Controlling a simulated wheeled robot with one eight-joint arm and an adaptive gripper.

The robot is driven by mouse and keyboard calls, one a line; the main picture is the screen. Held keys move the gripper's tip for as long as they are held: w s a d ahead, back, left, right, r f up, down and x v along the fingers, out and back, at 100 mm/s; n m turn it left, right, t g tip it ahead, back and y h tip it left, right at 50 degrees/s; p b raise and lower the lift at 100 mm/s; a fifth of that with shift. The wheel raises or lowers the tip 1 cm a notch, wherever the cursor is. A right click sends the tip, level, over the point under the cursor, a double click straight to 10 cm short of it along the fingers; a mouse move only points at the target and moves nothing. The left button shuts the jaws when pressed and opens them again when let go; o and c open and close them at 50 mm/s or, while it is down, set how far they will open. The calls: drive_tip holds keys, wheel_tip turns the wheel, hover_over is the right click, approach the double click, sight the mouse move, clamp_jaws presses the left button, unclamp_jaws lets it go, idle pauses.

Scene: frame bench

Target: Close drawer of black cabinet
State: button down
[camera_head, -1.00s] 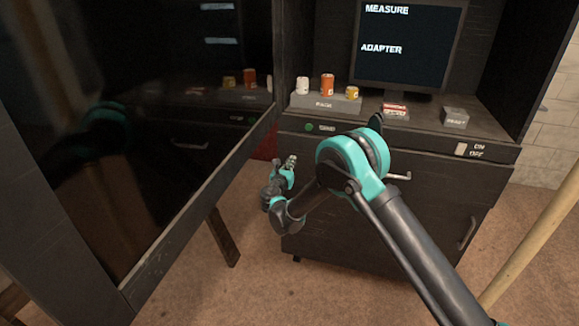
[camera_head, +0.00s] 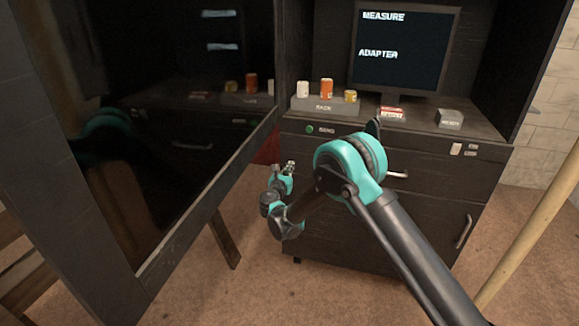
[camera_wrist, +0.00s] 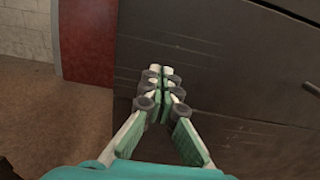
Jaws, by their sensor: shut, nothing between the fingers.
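The black cabinet (camera_head: 360,225) stands ahead in the head view, with a drawer front (camera_head: 430,185) under its top ledge. A pale bar handle (camera_head: 397,174) shows on that front, partly behind my arm. How far the drawer is out cannot be told. My gripper (camera_head: 290,165) is at the cabinet's left front, left of the handle. In the wrist view my gripper (camera_wrist: 161,75) has its fingers together and empty, before a dark cabinet face (camera_wrist: 215,60). Whether the fingertips touch that face is unclear.
A large dark glossy panel (camera_head: 190,120) with a black frame stands close on the left. The ledge holds a rack (camera_head: 325,105) with small cans, below a monitor (camera_head: 405,50). A wooden pole (camera_head: 525,240) leans at right. A red panel (camera_wrist: 88,42) is left of the gripper.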

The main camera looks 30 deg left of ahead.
drive_tip(key=v, duration=0.9)
